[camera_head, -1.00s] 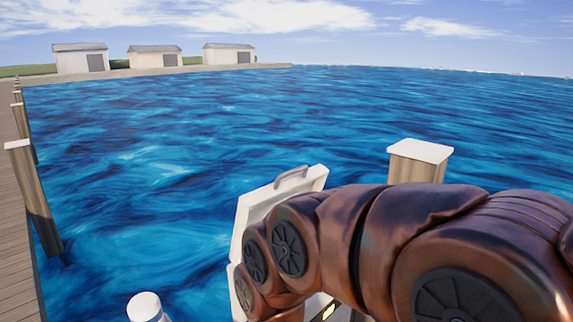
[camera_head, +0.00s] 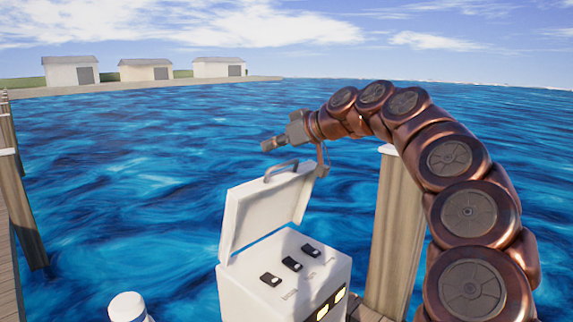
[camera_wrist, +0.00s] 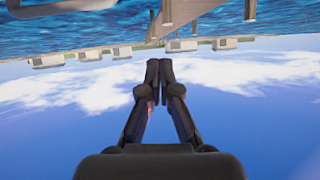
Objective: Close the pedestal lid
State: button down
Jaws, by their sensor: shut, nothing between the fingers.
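The pedestal (camera_head: 285,285) is a white box with several black switches on top and lit yellow panels on its front. Its white lid (camera_head: 265,208) stands open, tilted up from the far left edge, with a grey handle (camera_head: 281,170) at its top. My gripper (camera_head: 268,146) is above and just left of the handle, pointing left, with a visible gap between them. In the wrist view my gripper (camera_wrist: 159,70) has its fingers together and empty. A pale edge with a handle-like shape (camera_wrist: 62,5), likely the lid, shows at that view's upper left.
A wooden post (camera_head: 395,235) stands right of the pedestal, close to my arm. A white-capped post (camera_head: 128,305) is at the lower left. A dock with posts (camera_head: 25,200) runs along the left. Open water lies behind the lid.

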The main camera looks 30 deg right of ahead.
jog(key=d+m+t+h, duration=0.1)
jog(key=d+t+h, duration=0.1)
jog(key=d, duration=0.8)
jog(key=p, duration=0.2)
send_over(286, 165)
jog(key=w, duration=0.3)
jog(key=f, duration=0.3)
jog(key=shift+s+a+f, duration=0.15)
jog(key=shift+s+a, duration=0.1)
jog(key=shift+s+d+f, duration=0.2)
jog(key=shift+s+f, duration=0.2)
jog(key=shift+f, duration=0.05)
jog(key=shift+s+a+f, duration=0.1)
jog(key=shift+s+f, duration=0.15)
jog(key=shift+f, duration=0.15)
jog(key=shift+s+f, duration=0.2)
jog(key=shift+s, duration=0.05)
jog(key=shift+s+d+f, duration=0.2)
jog(key=shift+s+f, duration=0.15)
jog(key=shift+f, duration=0.25)
